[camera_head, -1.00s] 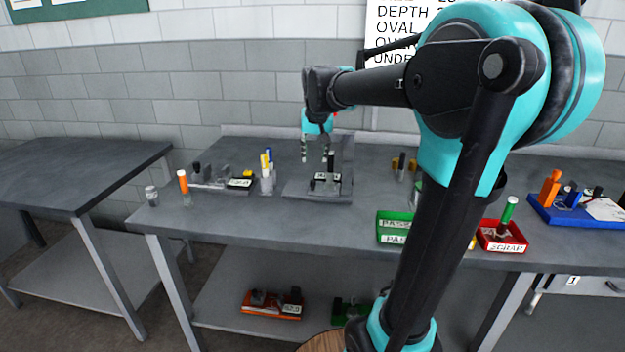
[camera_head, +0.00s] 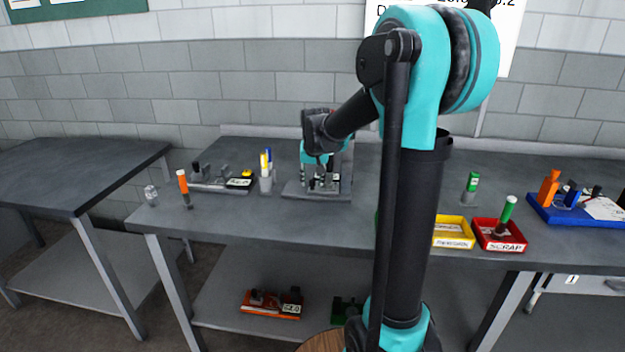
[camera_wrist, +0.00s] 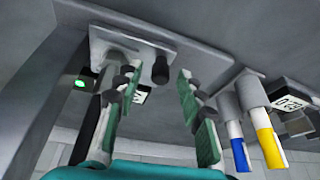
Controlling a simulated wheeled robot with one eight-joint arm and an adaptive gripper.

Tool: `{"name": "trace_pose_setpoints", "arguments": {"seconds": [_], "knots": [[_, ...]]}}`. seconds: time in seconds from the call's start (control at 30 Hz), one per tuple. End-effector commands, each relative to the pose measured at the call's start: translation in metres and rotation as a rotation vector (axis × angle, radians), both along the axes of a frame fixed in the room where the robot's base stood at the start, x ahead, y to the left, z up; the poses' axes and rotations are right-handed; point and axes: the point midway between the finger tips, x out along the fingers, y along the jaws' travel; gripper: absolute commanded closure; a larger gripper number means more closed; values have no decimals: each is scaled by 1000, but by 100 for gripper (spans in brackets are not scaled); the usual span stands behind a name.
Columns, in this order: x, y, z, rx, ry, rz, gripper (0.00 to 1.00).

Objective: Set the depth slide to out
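The crimping station (camera_head: 296,192) is a grey block with an upright back plate on the middle bench. In the wrist view its plate (camera_wrist: 106,42) carries a dark round knob (camera_wrist: 160,70) and a small display (camera_wrist: 141,94). I cannot tell for sure which part is the depth slide. My gripper (camera_head: 318,173) is low over the station, pointing down. In the wrist view my gripper (camera_wrist: 156,82) has its fingers apart, with the knob showing between them. Contact with the knob cannot be seen. My gripper hides part of the station in the head view.
A yellow tray (camera_head: 453,233) and red scrap tray (camera_head: 499,236) lie right. A green light (camera_wrist: 80,83) shows beside the station.

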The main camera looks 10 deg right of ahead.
Motion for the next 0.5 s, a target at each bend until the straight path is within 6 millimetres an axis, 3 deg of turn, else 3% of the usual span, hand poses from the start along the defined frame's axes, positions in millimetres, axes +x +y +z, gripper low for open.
{"name": "trace_pose_setpoints", "arguments": {"seconds": [0.07,0.4,0.5], "knots": [[0,0,0,0,0,0,61],[0,0,0,0,0,0,100],[0,0,0,0,0,0,100]]}}
